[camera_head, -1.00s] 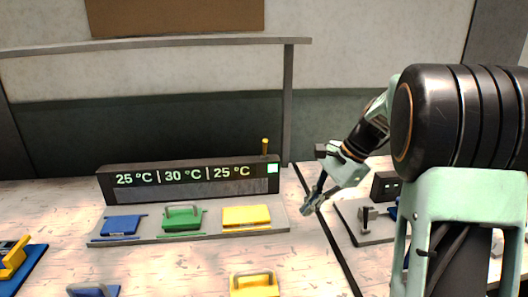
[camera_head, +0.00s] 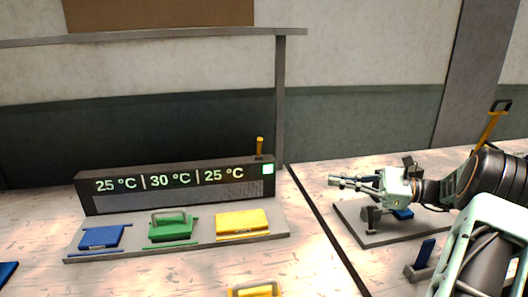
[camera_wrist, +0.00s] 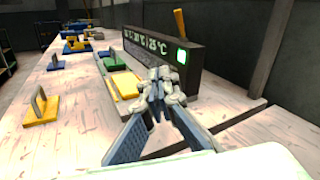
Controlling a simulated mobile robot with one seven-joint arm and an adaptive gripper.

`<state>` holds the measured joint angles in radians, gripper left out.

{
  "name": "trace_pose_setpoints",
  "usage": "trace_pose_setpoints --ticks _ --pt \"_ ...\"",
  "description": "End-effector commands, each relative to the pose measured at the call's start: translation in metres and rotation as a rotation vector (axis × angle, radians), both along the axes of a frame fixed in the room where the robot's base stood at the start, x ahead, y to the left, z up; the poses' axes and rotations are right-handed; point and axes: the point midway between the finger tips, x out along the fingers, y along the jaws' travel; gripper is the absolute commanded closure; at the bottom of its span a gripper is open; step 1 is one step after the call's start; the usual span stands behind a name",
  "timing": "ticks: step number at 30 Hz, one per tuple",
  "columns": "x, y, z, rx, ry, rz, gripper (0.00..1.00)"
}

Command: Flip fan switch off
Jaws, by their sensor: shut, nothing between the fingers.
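A long black display box (camera_head: 175,183) reads 25 °C, 30 °C and 25 °C. A thin orange lever (camera_head: 259,147) stands upright on its right end, above a lit green-white square (camera_head: 267,169). I take this lever for the fan switch, but no label shows. In the wrist view the lever (camera_wrist: 180,22) rises behind the box's near end. My gripper (camera_head: 333,181) is shut and empty, pointing left, to the right of the box and apart from it. In the wrist view my gripper's fingertips (camera_wrist: 157,76) overlap the box in the picture.
A grey fixture (camera_head: 385,237) sits below my gripper. A post (camera_head: 280,100) stands behind the box's right end. A dark seam crosses the table.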

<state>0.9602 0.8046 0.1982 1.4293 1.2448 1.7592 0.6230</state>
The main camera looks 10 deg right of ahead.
Motion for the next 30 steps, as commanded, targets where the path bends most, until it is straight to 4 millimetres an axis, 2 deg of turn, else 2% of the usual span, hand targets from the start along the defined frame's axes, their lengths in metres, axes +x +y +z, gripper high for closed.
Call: trace_pose_setpoints --ticks 1,4,11,23,26,30 --pt "-0.003 -0.016 -0.001 0.046 -0.024 -0.026 1.00" --pt "-0.007 -0.038 0.005 0.111 -0.066 -0.061 1.00" --pt "-0.009 -0.055 0.008 0.167 -0.107 -0.086 1.00" --pt "-0.007 -0.052 0.009 0.166 -0.107 -0.085 1.00" --pt "-0.002 -0.043 0.011 0.166 -0.108 -0.084 1.00" --pt "0.011 -0.022 0.016 0.166 -0.107 -0.082 1.00"
